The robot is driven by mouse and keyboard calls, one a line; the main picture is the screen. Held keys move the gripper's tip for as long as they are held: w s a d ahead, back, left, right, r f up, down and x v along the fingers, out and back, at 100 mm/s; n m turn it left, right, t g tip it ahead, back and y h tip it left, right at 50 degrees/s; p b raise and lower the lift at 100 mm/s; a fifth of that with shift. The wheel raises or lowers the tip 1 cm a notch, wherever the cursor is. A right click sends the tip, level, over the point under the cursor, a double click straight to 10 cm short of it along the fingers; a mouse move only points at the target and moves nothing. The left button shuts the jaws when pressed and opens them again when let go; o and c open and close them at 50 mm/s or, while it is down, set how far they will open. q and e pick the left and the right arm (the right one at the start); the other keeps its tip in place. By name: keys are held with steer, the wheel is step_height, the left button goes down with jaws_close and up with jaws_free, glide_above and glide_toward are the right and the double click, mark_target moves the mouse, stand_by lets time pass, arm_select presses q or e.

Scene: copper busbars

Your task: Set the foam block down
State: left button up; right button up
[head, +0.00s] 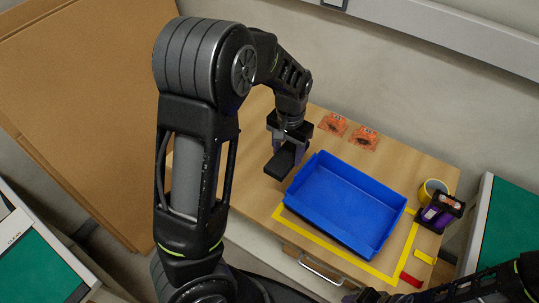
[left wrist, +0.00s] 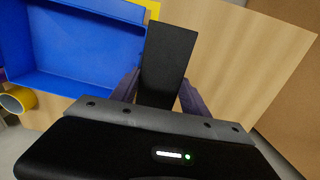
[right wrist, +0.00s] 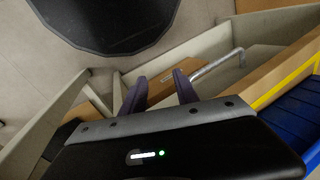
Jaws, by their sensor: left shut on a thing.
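The foam block is a dark, flat-faced block (head: 280,163), held at the left of the blue tray in the head view. My left gripper (head: 291,143) is shut on it. In the left wrist view the block (left wrist: 168,60) stands out between the two fingers, beside the blue tray (left wrist: 75,55). Whether the block touches the table cannot be told. My right gripper (right wrist: 161,85) shows in the right wrist view with its fingers apart and nothing between them, near the drawer handle.
The wooden table (head: 240,185) carries the blue tray (head: 318,225) inside yellow tape (head: 310,233). Two orange cards (head: 364,138) lie behind the tray. A yellow tape roll (head: 432,190) and a purple item (head: 434,217) stand at the right. Bare wood lies left of the tray.

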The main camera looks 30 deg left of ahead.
arm_select(q)
steer(key=w+d+r, duration=0.5)
steer(key=d+r, duration=0.2)
steer(key=d, duration=0.1)
steer(key=shift+d, duration=0.15)
steer(key=shift+w+d+r, duration=0.1)
